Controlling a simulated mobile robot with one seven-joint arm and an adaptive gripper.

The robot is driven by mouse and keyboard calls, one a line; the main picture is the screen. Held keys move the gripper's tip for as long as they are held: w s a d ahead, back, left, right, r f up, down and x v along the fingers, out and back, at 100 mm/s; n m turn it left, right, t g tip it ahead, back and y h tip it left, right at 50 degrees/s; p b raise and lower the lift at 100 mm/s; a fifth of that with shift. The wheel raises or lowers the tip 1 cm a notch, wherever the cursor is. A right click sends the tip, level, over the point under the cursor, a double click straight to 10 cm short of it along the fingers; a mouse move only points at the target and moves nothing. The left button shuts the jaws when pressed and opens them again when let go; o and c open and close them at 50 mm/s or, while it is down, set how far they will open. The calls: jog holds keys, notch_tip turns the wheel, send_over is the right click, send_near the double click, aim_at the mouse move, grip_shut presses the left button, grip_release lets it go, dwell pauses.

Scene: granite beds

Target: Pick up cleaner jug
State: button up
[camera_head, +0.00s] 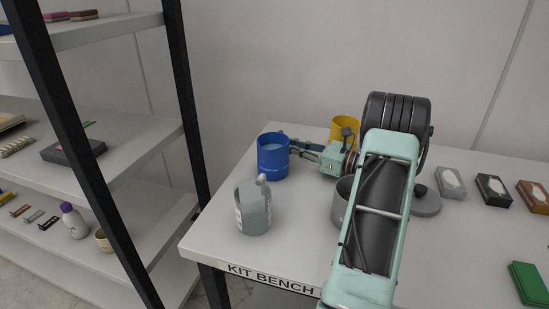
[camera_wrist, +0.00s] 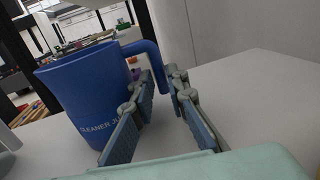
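The cleaner jug is a blue jug (camera_head: 272,160) standing upright near the back left of the bench. In the wrist view the jug (camera_wrist: 85,95) shows part of a "CLEANER" label, and its handle points toward my gripper. My gripper (camera_head: 303,148) reaches in from the right at handle height. In the wrist view my gripper (camera_wrist: 160,82) is open, with the handle between its two fingertips. I cannot tell whether either finger touches the handle.
A grey jug (camera_head: 254,210) stands in front of the blue one. A yellow container (camera_head: 345,128) and a grey pot (camera_head: 341,205) are partly hidden by my arm. Boxes (camera_head: 493,190) sit at the right. A shelf (camera_head: 120,140) stands left of the bench (camera_head: 215,240).

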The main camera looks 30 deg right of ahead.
aim_at(281, 143)
jog(key=x, duration=0.3)
grip_shut()
jog(key=shift+r, duration=0.2)
